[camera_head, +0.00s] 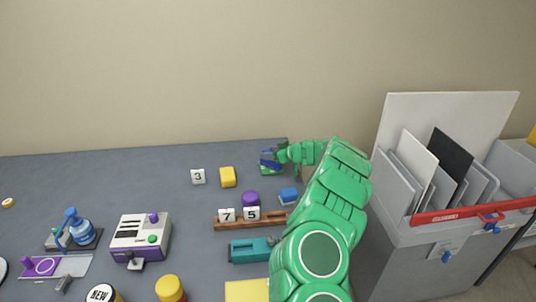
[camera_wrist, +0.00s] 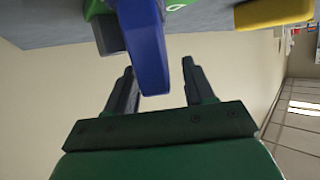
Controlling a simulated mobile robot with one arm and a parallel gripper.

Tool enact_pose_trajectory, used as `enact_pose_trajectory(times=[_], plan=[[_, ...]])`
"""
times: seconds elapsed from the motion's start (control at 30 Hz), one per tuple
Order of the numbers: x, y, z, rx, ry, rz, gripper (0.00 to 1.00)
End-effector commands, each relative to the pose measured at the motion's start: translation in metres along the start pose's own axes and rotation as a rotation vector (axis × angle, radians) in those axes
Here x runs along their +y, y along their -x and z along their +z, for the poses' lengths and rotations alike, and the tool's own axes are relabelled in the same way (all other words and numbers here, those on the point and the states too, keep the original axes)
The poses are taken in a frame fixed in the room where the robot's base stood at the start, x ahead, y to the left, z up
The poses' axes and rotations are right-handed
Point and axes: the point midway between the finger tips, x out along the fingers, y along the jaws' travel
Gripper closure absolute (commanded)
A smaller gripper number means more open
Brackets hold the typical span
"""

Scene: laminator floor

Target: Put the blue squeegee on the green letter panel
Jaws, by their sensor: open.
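The blue squeegee (camera_head: 268,156) appears at the back of the table, over the green letter panel (camera_head: 266,172). In the wrist view the blue squeegee (camera_wrist: 146,50) has a dark grey part beside it, and bits of the green panel (camera_wrist: 176,4) with a white letter mark show behind it. My gripper (camera_head: 281,156) is right at the squeegee. In the wrist view my gripper (camera_wrist: 158,66) is open, fingers apart on either side of the squeegee's near end, with gaps visible. The squeegee hides most of the panel, so full contact cannot be told.
A yellow block (camera_head: 227,177) and a white 3 cube (camera_head: 198,176) stand left of the panel. A wooden rack (camera_head: 236,221) with number cubes, a purple knob (camera_head: 251,197) and a blue block (camera_head: 289,195) are nearer. A grey bin with folders (camera_head: 405,230) stands at right.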

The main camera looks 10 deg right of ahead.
Motion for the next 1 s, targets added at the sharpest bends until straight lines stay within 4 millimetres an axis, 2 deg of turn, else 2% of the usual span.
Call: enact_pose_trajectory(times=[0.8,1.0], plan=[[0.001,0.085,-0.002,0.004,-0.001,0.003,0.47],[0.001,0.097,0.0,0.001,-0.001,0.001,0.47]])
